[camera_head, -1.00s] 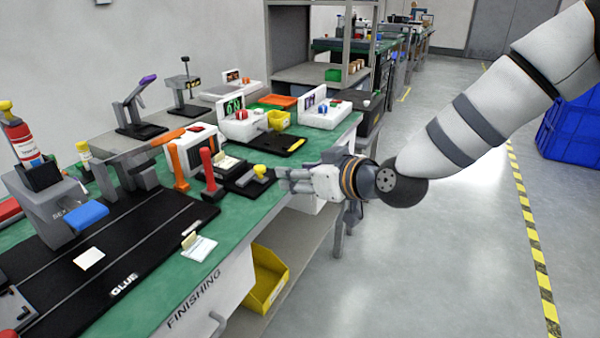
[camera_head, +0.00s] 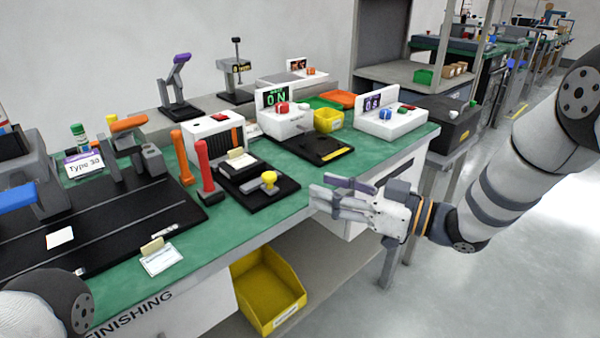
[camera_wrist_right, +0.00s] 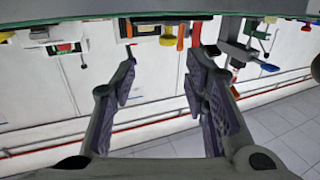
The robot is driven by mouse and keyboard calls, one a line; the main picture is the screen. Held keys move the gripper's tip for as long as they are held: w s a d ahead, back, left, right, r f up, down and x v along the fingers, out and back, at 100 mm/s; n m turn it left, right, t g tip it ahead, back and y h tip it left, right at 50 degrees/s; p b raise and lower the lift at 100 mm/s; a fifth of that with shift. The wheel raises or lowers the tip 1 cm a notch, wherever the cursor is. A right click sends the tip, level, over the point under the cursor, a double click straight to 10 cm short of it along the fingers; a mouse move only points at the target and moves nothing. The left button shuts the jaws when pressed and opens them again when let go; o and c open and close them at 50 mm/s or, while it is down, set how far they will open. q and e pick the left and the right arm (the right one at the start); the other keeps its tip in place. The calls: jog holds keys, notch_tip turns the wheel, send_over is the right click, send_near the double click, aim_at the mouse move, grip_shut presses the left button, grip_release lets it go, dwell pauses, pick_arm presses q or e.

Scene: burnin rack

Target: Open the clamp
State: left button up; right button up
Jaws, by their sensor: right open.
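Several lever devices stand on the green bench, and I cannot tell for sure which is the clamp. A small yellow-knobbed device (camera_head: 267,182) sits on a black plate near the front edge. Left of it are a red upright handle (camera_head: 205,167) and an orange upright handle (camera_head: 182,157). An orange-handled device (camera_head: 128,123) stands farther left, and a purple-handled lever (camera_head: 181,62) at the back. My right gripper (camera_head: 328,194) is open and empty, by the bench's front edge, right of the yellow knob and apart from it. Its spread fingers show in the right wrist view (camera_wrist_right: 160,88). My left gripper is out of view.
A yellow bin (camera_head: 268,290) sits below the front edge. Floor to the right is clear.

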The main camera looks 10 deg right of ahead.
aim_at(275, 177)
jog(key=shift+g, duration=0.4)
jog(key=x, duration=1.2)
jog(key=shift+s+a+r+b, duration=0.2)
jog(key=shift+s+a+b, duration=0.1)
jog(key=shift+a, duration=0.1)
grip_shut()
